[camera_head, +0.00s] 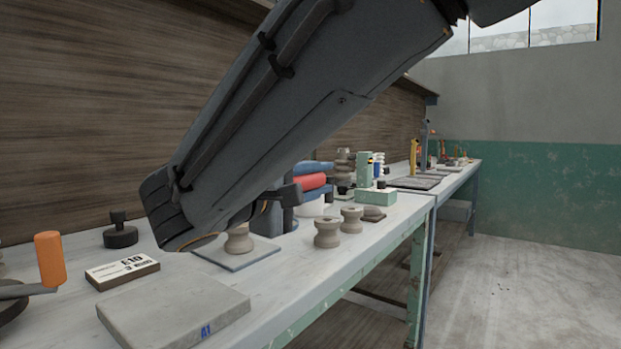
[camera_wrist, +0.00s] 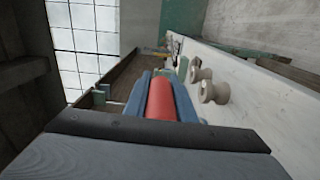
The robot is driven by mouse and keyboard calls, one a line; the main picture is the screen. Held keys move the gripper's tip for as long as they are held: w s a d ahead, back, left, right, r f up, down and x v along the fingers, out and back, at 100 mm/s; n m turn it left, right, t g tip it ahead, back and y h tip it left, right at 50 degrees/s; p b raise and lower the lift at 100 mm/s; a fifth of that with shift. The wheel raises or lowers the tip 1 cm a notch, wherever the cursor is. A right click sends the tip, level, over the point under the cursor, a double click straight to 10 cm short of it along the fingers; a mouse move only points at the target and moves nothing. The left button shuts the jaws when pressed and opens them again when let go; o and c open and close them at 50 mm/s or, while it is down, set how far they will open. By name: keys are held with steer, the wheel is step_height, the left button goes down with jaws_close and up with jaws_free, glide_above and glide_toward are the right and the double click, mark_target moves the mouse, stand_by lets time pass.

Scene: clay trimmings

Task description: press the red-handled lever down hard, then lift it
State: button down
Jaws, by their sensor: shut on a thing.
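My grey arm crosses the head view and hides most of the middle of the bench. My gripper (camera_head: 284,197) shows only as a small dark part beyond the arm's lower end. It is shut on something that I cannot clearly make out. A red roll-shaped thing (camera_head: 311,181) lies between blue ones (camera_head: 313,167) just beyond the gripper. The red thing (camera_wrist: 161,99) also shows ahead in the wrist view; I cannot tell whether it is the lever's handle.
Spool-shaped clay pieces (camera_head: 327,232) stand near the bench's front edge. A grey slab (camera_head: 175,312), a labelled box (camera_head: 122,270) and a black knobbed weight (camera_head: 120,233) lie at the left. A green block (camera_head: 375,196) is farther right. The floor at the right is clear.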

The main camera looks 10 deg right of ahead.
steer(key=c, duration=1.5)
jaws_free()
steer(key=shift+d, duration=0.1)
steer(key=p+v, duration=0.1)
steer(key=v, duration=0.6)
steer(key=shift+s+a, duration=0.2)
steer(key=shift+a, duration=0.1)
steer(key=shift+s+a, duration=0.1)
steer(key=shift+s, duration=0.05)
